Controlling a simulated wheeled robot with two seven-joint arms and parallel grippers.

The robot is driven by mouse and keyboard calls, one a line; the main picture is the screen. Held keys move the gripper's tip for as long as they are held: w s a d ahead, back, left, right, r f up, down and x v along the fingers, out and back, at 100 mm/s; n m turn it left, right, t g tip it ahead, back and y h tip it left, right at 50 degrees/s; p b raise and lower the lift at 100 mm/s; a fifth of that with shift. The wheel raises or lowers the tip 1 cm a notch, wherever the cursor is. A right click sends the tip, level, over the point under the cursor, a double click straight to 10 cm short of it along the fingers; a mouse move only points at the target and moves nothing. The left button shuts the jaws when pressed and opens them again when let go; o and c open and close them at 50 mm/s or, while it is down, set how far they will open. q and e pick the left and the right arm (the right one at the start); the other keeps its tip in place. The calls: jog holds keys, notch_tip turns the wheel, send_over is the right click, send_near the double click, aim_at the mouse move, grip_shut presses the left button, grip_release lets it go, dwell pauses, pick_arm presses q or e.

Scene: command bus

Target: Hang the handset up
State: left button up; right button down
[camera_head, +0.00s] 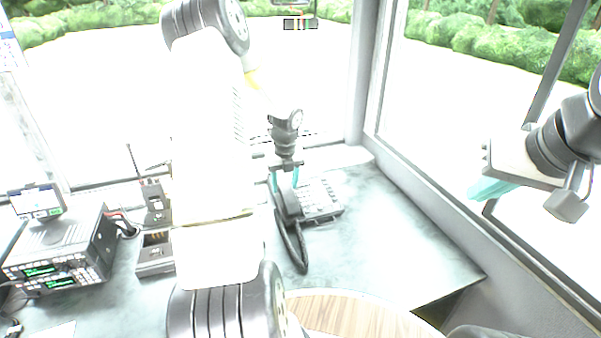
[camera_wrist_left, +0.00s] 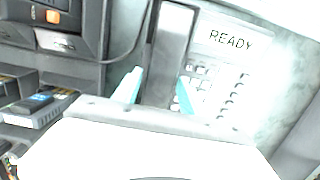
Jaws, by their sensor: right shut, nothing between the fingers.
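The dark grey handset (camera_head: 288,203) is at the left side of the desk phone (camera_head: 319,199), by its keypad. Its dark cord (camera_head: 301,254) hangs in a loop toward the front of the desk. My left gripper (camera_head: 284,178) points down over the handset, with one teal fingertip on each side of it. In the left wrist view, the handset (camera_wrist_left: 171,45) runs between the fingers (camera_wrist_left: 158,88). I cannot tell whether they touch it or whether it is fully seated. My right gripper (camera_head: 487,188) is shut and empty, away from the phone at the right by the window.
A radio unit (camera_head: 62,252) and a handheld radio (camera_head: 154,201) in a charger stand on the desk at the left. The phone's display (camera_wrist_left: 230,40) reads READY. The desk right of the phone (camera_head: 390,225) is clear up to the window frame.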

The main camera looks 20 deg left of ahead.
pick_arm(q)
jog(key=shift+o, duration=0.7)
jog(key=r, duration=0.6)
jog(key=shift+s+d+r, duration=0.25)
jog(key=shift+s+r, duration=0.1)
jog(key=shift+r, duration=0.05)
jog(key=shift+s+d+r, duration=0.15)
jog(key=shift+r, duration=0.55)
jog(key=s+d+r+n+t, duration=0.1)
jog(key=s+d+r+n, duration=0.3)
jog(key=s+r+n, duration=0.3)
jog(key=s+d+r+n+t, duration=0.2)
jog(key=s+d+r+n, duration=0.25)
jog(key=r+n, duration=0.3)
jog(key=s+d+r+n+t+h, duration=0.1)
jog(key=s+d+r+n, duration=0.1)
jog(key=s+n, duration=0.4)
jog(key=s+d+r+n+t+h, duration=0.1)
jog(key=s+d+r+n+h, duration=0.1)
jog(key=s+n, duration=0.5)
jog(key=shift+s+d+r, duration=0.55)
jog(key=shift+s+d, duration=0.25)
jog(key=shift+s, duration=0.25)
